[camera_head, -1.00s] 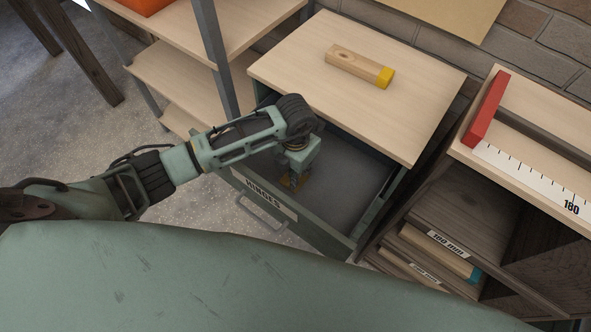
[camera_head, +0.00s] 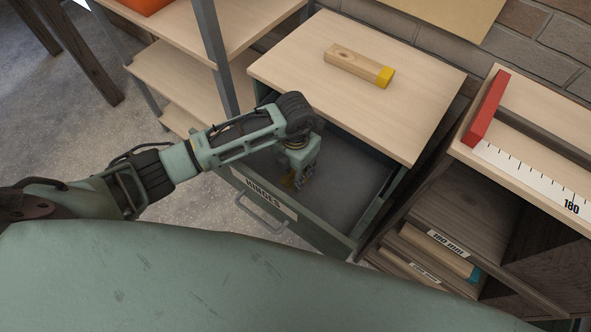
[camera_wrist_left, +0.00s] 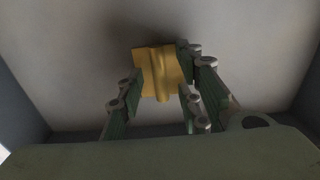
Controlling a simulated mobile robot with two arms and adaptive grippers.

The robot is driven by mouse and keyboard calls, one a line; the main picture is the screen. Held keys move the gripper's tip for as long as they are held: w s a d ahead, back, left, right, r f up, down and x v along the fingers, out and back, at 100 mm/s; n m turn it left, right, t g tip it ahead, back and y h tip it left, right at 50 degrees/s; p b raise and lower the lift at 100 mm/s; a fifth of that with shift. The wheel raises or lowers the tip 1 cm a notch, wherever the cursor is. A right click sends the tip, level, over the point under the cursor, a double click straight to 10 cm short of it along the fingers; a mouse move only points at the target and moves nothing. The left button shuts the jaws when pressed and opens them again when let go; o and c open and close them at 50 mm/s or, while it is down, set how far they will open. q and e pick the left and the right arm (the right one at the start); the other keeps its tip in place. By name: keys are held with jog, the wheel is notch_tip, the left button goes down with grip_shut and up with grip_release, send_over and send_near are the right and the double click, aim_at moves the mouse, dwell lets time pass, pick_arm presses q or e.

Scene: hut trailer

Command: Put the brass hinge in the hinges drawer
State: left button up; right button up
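The brass hinge (camera_wrist_left: 158,74) is a small golden plate with a raised knuckle. It is inside the pulled-out drawer labelled HINGES (camera_head: 264,194), over the grey drawer floor. In the head view the hinge (camera_head: 288,182) is mostly hidden by my left gripper (camera_head: 300,182), which reaches down into the drawer. In the left wrist view the left gripper (camera_wrist_left: 159,80) has its fingers spread, one at each side of the hinge. The fingers look open; whether they still touch its edges is hard to see. My right gripper is not in view.
The cabinet top (camera_head: 300,60) above the drawer carries a wooden block with a yellow end (camera_head: 358,66). Open shelving (camera_head: 185,75) stands to the left. A wooden unit with a red-ended ruler (camera_head: 530,180) stands to the right. The drawer's right part is empty.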

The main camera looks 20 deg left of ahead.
pick_arm(q)
notch_tip(320, 180, up, 12)
jog(key=shift+f, duration=0.2)
